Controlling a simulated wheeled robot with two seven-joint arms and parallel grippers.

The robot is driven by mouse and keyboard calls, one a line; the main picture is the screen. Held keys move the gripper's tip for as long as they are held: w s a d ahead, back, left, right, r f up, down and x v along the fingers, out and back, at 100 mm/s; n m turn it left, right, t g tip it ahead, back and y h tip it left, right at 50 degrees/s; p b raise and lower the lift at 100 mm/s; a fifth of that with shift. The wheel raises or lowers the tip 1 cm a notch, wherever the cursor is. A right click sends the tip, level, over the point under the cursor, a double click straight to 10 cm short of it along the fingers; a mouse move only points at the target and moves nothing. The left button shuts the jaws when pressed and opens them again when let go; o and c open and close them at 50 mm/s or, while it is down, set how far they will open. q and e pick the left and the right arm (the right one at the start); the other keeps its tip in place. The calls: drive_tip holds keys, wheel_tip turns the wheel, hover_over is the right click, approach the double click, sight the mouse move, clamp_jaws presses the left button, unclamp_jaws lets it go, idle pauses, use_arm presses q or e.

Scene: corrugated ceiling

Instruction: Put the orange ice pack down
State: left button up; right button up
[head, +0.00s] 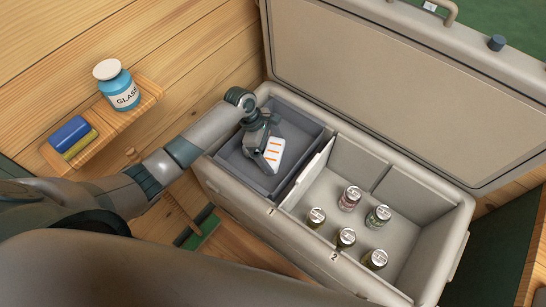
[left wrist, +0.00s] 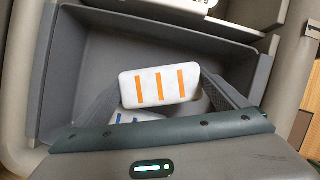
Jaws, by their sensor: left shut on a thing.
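The orange ice pack (head: 273,156) is a white block with orange stripes. It also shows in the left wrist view (left wrist: 160,88). My left gripper (head: 264,150) is shut on it, with one finger at each side, in or just over the grey left compartment (head: 233,158) of the cooler. In the left wrist view, a white block with blue stripes (left wrist: 137,117) lies partly hidden below the orange ice pack. I cannot tell whether the orange pack touches anything beneath it. My right gripper is not in view.
The cooler's lid (head: 385,75) stands open at the back. Several cans, one a red can (head: 350,198), stand in the right compartment. A wooden shelf (head: 142,100) at left holds a blue jar (head: 117,88) and a blue-and-yellow item (head: 72,136). The grey compartment's far part is bare.

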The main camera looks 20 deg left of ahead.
sight(273, 158)
use_arm(q)
drive_tip(key=shift+f, duration=2)
drive_tip(key=o, duration=0.9)
drive_tip(key=shift+f, duration=0.15)
drive_tip(key=v, duration=1.2)
drive_tip(key=shift+b, duration=0.35)
drive_tip(key=shift+s, duration=0.15)
